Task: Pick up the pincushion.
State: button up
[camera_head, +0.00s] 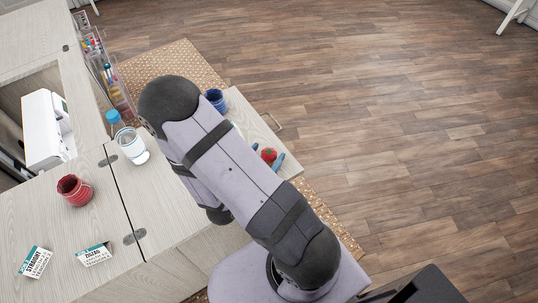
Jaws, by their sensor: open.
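The pincushion (268,155) is a small red tomato shape with a green top. It sits on the lower pale wooden surface, just past the right edge of my arm. Two bluish finger-like tips, which look like my gripper (267,154), show on either side of it, apart from each other. The rest of the gripper is hidden under my arm. I cannot tell whether the tips touch the pincushion.
A blue cup (216,101) stands above the pincushion. A thread rack (109,75) stands at upper left.

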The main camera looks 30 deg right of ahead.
aim_at(273, 150)
jog(key=shift+s+p+x, duration=0.25)
jog(key=shift+p+x, duration=0.2)
jog(key=shift+x, duration=2.25)
jog(key=shift+c, duration=0.7)
jog(key=c, duration=1)
